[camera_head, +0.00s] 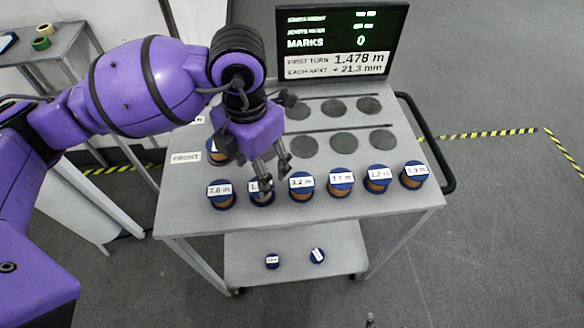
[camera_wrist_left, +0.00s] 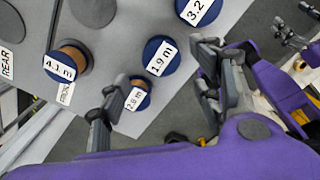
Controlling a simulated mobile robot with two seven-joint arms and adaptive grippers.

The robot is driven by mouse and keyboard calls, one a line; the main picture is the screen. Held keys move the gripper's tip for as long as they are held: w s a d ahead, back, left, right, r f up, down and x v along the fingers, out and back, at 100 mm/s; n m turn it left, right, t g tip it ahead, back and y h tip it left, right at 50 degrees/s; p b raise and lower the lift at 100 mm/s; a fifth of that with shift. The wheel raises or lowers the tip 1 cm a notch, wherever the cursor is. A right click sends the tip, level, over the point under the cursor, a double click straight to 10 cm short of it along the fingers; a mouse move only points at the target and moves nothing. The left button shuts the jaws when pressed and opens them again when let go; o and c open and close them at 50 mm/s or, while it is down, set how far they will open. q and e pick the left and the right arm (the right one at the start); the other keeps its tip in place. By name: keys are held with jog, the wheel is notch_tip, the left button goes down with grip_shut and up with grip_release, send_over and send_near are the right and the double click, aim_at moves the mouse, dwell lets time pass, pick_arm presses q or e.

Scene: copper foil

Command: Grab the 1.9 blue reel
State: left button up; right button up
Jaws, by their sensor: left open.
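The 1.9 m reel (camera_head: 258,198) stands in the front row of the table, blue-topped with a white label. In the head view my left gripper (camera_head: 275,178) is right over it and partly covers it. In the left wrist view the reel (camera_wrist_left: 160,56) lies ahead, between the directions of the two spread fingers of my left gripper (camera_wrist_left: 158,66). The gripper is open and empty; I cannot tell whether a finger touches the reel. What looks like part of my right gripper (camera_wrist_left: 298,28) shows at the wrist view's upper right edge; its jaw state is unclear.
The 2.8 m reel (camera_head: 221,195) and the 3.2 m reel (camera_head: 301,187) stand close on either side, with several more reels to the right. The 4.1 m reel (camera_wrist_left: 70,58) stands behind. Flat grey discs (camera_head: 344,142) and a screen (camera_head: 341,40) are farther back.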

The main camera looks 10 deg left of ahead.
pick_arm(q)
notch_tip(320, 180, down, 7)
jog(key=shift+w+a+f, duration=0.1)
jog(key=shift+a+f, duration=0.05)
jog(key=shift+f, duration=0.05)
jog(key=shift+c, duration=0.5)
jog(key=c, duration=1.1)
